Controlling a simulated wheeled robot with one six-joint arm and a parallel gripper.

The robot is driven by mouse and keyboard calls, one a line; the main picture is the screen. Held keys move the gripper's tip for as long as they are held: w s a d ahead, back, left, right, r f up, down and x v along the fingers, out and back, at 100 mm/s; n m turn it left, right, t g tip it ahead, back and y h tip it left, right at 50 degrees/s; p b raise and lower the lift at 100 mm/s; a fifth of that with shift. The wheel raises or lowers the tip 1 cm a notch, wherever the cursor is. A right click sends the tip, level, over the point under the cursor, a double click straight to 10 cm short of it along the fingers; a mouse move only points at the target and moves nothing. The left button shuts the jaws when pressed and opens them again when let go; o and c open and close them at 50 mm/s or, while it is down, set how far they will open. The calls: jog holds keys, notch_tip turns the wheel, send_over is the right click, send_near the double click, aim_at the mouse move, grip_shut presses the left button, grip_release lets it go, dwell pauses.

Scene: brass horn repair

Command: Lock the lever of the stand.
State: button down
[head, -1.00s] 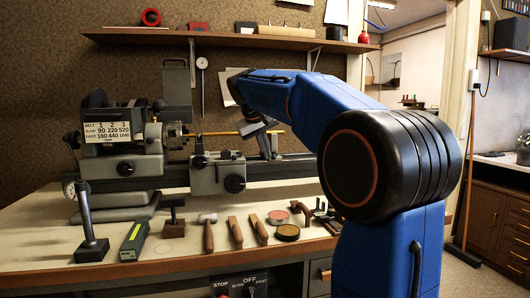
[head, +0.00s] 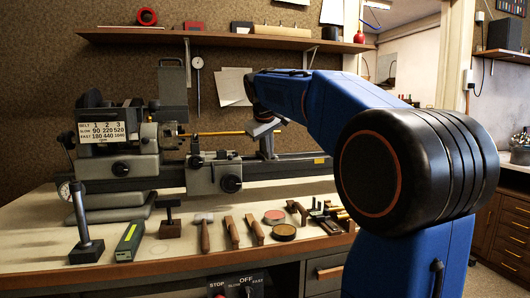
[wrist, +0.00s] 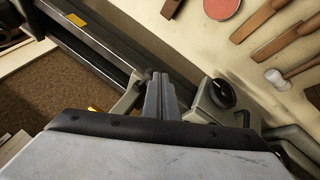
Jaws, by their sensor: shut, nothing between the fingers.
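My gripper (head: 263,128) shows small in the head view, under my blue arm, over the right part of the grey lathe. In the wrist view its fingers (wrist: 160,97) are together with nothing between them. They are close to a grey upright support (wrist: 126,104) on the lathe bed, which also shows in the head view (head: 268,146). I cannot tell whether they touch it. A separate stand with a tilted post (head: 79,213) and dark block base (head: 87,251) is at the bench's front left, far from my gripper. No lever on either is clear.
A brass-coloured rod (head: 220,133) lies along the lathe. The carriage with its black knob (wrist: 222,94) is beside my fingers. Mallets, a red tin (head: 273,216) and other tools lie on the bench (head: 170,262). A shelf (head: 230,40) runs above.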

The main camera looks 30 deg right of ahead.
jog(key=d+n, duration=0.1)
jog(key=s+d+n+y, duration=0.1)
jog(key=d+n+t, duration=0.1)
jog(key=d, duration=0.1)
jog(key=shift+s+y, duration=0.3)
jog(key=shift+s, duration=0.05)
jog(key=shift+w+a, duration=0.1)
jog(key=shift+w, duration=0.05)
jog(key=shift+w+a, duration=0.4)
jog(key=shift+w, duration=0.1)
dwell(0.4)
